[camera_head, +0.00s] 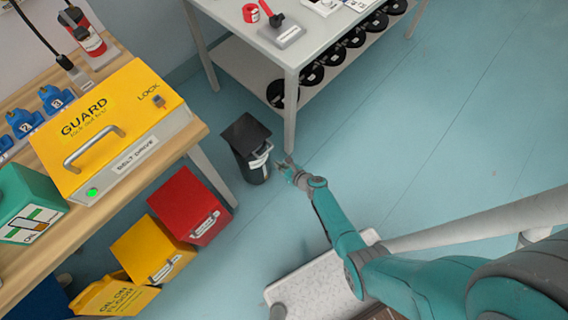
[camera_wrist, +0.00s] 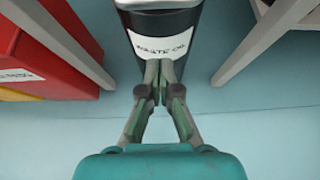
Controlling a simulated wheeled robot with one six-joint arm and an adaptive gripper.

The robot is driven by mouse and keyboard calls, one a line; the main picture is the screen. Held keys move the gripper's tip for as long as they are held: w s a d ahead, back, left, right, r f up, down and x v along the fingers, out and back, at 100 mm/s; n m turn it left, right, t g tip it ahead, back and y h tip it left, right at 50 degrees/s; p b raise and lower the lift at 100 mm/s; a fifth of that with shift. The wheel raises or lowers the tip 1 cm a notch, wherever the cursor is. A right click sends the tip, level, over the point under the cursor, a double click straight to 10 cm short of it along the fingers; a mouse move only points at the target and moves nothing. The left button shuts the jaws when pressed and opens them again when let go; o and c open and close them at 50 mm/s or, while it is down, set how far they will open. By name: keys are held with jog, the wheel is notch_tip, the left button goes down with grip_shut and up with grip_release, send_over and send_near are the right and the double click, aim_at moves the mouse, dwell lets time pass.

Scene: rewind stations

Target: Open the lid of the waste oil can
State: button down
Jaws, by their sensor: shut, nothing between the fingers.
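The waste oil can (camera_head: 256,171) is a dark, upright bin on the floor between the wooden bench and the grey table. Its black lid (camera_head: 244,131) lies over the top, with a grey handle (camera_head: 261,153) at the front edge. My gripper (camera_head: 281,163) is just in front of the can, to the right of the handle. In the wrist view its fingers (camera_wrist: 162,65) are together and empty, overlapping the label's lower edge.
A red bin (camera_head: 185,203) and a yellow bin (camera_head: 150,245) stand to the left. A grey table leg (camera_head: 290,115) rises close behind the can on the right. The yellow guard box (camera_head: 105,120) sits on the bench. Open floor (camera_head: 440,120) lies to the right.

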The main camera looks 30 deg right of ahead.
jog(key=shift+w+a+r, duration=0.25)
jog(key=shift+w, duration=0.5)
jog(key=shift+w+a+r, duration=0.25)
jog(key=shift+w+a, duration=0.05)
jog(key=shift+w, duration=0.5)
jog(key=shift+w+a+r, duration=0.25)
jog(key=shift+w, duration=0.5)
jog(key=shift+r, duration=0.2)
